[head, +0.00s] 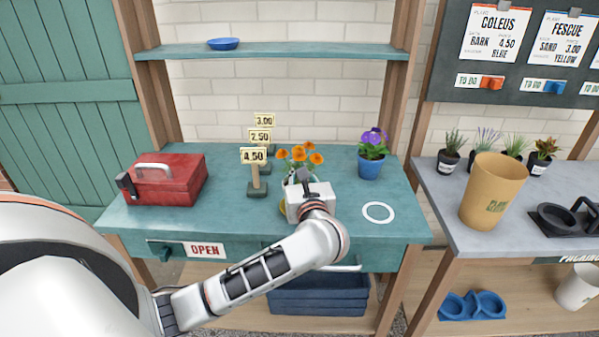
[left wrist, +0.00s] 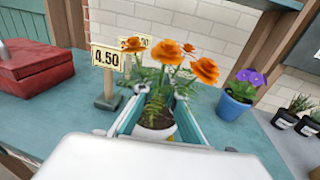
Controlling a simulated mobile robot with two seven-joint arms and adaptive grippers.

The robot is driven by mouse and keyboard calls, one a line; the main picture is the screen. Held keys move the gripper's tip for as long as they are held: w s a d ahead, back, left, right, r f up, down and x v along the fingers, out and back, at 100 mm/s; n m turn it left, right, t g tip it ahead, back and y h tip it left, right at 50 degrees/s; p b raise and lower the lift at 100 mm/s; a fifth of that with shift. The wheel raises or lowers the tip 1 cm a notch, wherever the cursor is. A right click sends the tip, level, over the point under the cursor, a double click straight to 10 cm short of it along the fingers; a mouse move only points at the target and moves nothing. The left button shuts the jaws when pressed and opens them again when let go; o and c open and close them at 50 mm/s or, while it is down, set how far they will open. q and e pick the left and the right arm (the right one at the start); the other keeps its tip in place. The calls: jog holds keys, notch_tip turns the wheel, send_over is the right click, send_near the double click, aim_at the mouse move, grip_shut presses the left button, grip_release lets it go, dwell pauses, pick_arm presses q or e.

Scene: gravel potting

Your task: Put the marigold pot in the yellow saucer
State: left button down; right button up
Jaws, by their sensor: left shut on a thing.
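The marigold pot, with its orange flowers (head: 299,156), stands at the middle of the green bench in the head view. In the left wrist view its white pot (left wrist: 155,131) sits between the two fingers. My left gripper (left wrist: 153,118) is shut on the pot; in the head view its body hides most of the pot. A strip of the yellow saucer (head: 283,209) shows at the gripper's left side, low by the pot. I cannot tell whether the pot rests in the saucer or is just above it. My right gripper is not in view.
Price signs (head: 255,170) stand close left of the marigolds. A red toolbox (head: 168,180) is further left. A blue pot with purple flowers (head: 370,167) stands to the right, behind a white ring mark (head: 378,212). A blue saucer (head: 223,43) lies on the shelf.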

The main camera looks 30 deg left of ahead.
pick_arm(q)
jog(key=shift+f, duration=0.3)
jog(key=shift+f, duration=0.3)
jog(key=c, duration=2.5)
grip_release()
jog(key=shift+f+b, duration=0.15)
jog(key=shift+b, duration=0.15)
jog(key=o, duration=0.4)
